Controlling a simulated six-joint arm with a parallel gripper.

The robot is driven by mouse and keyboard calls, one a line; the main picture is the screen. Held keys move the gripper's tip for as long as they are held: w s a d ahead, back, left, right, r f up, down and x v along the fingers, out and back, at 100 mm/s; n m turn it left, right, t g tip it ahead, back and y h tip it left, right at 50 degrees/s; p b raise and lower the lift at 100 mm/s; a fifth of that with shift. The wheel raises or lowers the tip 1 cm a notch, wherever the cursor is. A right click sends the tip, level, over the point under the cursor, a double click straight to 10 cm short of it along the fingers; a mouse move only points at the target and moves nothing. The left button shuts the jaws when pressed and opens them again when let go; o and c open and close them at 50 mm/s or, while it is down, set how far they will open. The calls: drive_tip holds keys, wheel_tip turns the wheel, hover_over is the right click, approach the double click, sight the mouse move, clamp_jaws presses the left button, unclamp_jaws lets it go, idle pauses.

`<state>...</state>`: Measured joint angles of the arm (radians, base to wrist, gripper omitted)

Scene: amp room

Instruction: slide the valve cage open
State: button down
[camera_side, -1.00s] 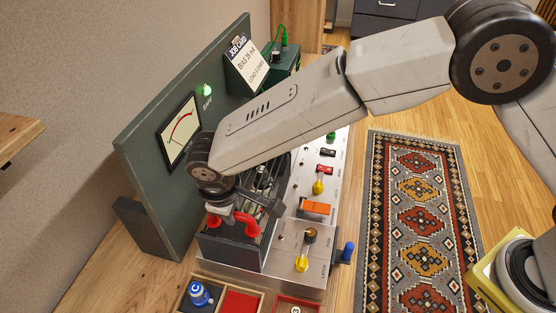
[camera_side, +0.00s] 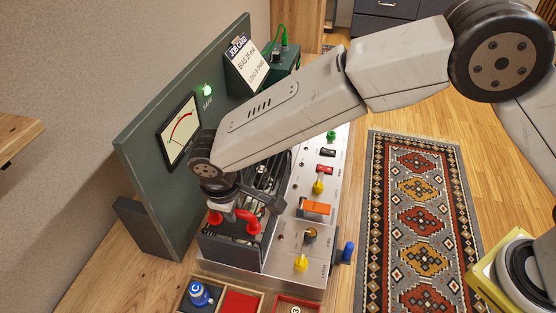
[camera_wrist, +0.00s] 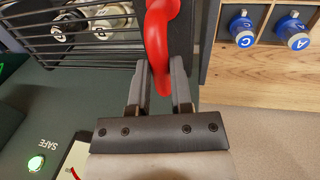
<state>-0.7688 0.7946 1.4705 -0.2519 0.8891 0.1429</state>
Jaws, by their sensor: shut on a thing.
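The valve cage is a dark barred frame (camera_side: 268,172) on the silver chassis, partly hidden behind my arm in the side view. In the wrist view its black bars (camera_wrist: 85,58) run across the upper left. A red handle (camera_side: 250,221) stands on the cage's near end; it also shows in the wrist view (camera_wrist: 158,28). My gripper (camera_wrist: 160,72) is shut on the red handle, one finger on each side. In the side view my gripper (camera_side: 230,212) points down at the handle. White valves (camera_wrist: 110,20) with lettered tops show behind the bars.
A green panel (camera_side: 140,150) with a meter (camera_side: 180,130) and lit SAFE lamp (camera_side: 207,90) stands along the left. The chassis has knobs and an orange switch (camera_side: 314,208) on the right. Trays with a blue-topped valve (camera_side: 199,293) lie in front.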

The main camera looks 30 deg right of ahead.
drive_tip(key=w+d, duration=1.9)
drive_tip(key=shift+w+d+r, duration=0.15)
drive_tip(key=shift+w+d, duration=0.05)
drive_tip(key=shift+w, duration=0.1)
drive_tip(key=c, duration=0.5)
unclamp_jaws()
drive_tip(key=shift+c, duration=0.2)
drive_tip(key=shift+s, duration=0.1)
wheel_tip(320, 180, up, 8)
drive_tip(key=s+a, duration=0.1)
drive_tip(key=shift+f, duration=0.25)
